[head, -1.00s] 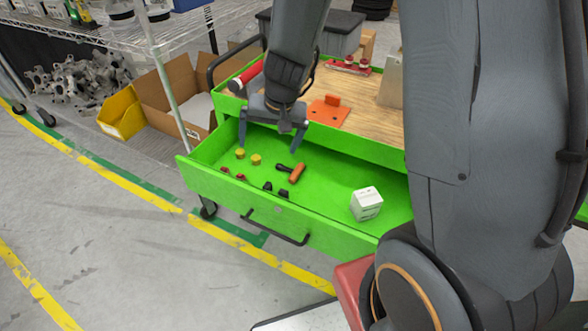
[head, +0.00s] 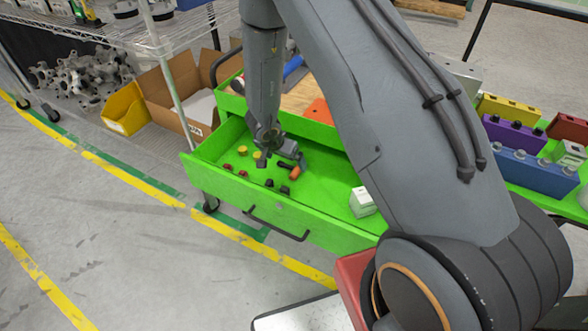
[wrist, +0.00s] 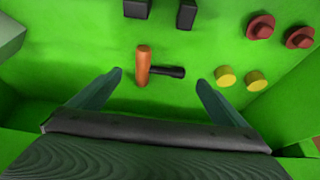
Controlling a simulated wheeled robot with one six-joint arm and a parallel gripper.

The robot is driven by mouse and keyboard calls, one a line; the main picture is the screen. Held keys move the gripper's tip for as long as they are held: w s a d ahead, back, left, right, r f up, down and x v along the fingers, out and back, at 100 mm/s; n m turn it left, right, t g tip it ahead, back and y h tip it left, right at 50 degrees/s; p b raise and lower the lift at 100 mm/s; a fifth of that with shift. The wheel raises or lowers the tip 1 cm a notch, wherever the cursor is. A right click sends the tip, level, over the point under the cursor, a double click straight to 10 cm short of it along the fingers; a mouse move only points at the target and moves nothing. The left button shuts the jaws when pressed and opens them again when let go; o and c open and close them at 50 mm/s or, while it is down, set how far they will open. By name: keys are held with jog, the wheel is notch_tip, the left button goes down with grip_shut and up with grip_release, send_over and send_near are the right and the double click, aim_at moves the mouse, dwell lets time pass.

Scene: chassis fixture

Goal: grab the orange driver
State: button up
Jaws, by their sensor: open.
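The orange driver (head: 295,171) lies on the floor of the open green drawer. It has an orange handle and a short black part at a right angle to it. In the wrist view the driver (wrist: 143,66) lies between and just beyond my open fingertips, handle near the left one, black part pointing right. My gripper (head: 282,157) is low over the drawer, open and empty. It also shows in the wrist view (wrist: 160,78). I cannot tell its exact height above the driver.
Two yellow knobs (wrist: 241,78), two red knobs (wrist: 280,32) and two black pieces (wrist: 162,11) lie near the driver. A white box (head: 362,202) sits at the drawer's right. The green drawer's walls (head: 230,197) surround these. Coloured blocks (head: 515,135) stand to the right.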

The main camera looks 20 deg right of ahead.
aim_at(289, 166)
jog(key=shift+p+x, duration=0.3)
jog(key=shift+x, duration=2.05)
jog(key=c, duration=1.2)
